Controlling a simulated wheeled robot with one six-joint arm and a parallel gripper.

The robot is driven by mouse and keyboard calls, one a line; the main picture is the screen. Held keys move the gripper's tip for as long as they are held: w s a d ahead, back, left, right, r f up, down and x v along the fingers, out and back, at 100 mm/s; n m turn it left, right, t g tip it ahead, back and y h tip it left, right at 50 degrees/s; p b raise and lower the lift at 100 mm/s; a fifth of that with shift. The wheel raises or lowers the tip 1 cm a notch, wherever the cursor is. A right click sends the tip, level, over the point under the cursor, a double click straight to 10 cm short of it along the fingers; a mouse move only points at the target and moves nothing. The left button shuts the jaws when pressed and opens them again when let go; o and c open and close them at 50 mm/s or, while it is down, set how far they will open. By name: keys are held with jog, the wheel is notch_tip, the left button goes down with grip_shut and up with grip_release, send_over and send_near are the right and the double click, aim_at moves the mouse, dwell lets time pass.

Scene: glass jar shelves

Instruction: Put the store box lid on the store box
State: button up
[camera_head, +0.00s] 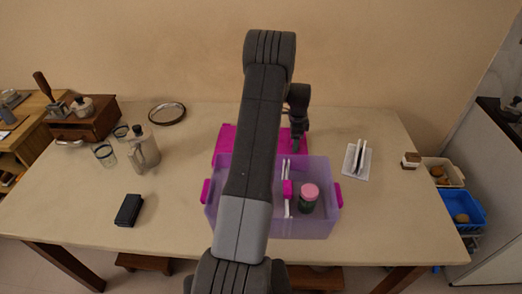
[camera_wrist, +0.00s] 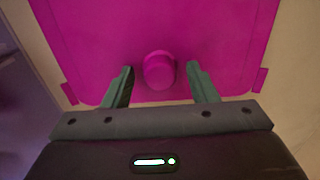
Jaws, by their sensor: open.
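The store box (camera_head: 325,222) is a translucent purple box with magenta side handles at the front middle of the table, partly hidden by my arm. Its top is open. The magenta store box lid (camera_head: 223,144) lies behind the box, partly hidden by my arm. In the wrist view the lid (camera_wrist: 160,25) fills most of the picture, with a round magenta knob (camera_wrist: 159,70) near its close edge. My gripper (camera_wrist: 160,88) is open, its two fingers on either side of the knob with gaps to it. In the head view my gripper (camera_head: 297,145) is over the lid's right part.
Inside the box stand a jar with a pink lid (camera_head: 309,192) and a white-and-magenta item (camera_head: 288,188). A white holder (camera_head: 357,160) stands to the right. A metal pitcher (camera_head: 144,151), glasses (camera_head: 104,154) and a black case (camera_head: 128,210) stand to the left.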

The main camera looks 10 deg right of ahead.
grip_shut()
jog(key=shift+r, duration=0.45)
dwell(0.6)
jog(key=shift+r+p, duration=0.8)
jog(key=shift+r, duration=0.85)
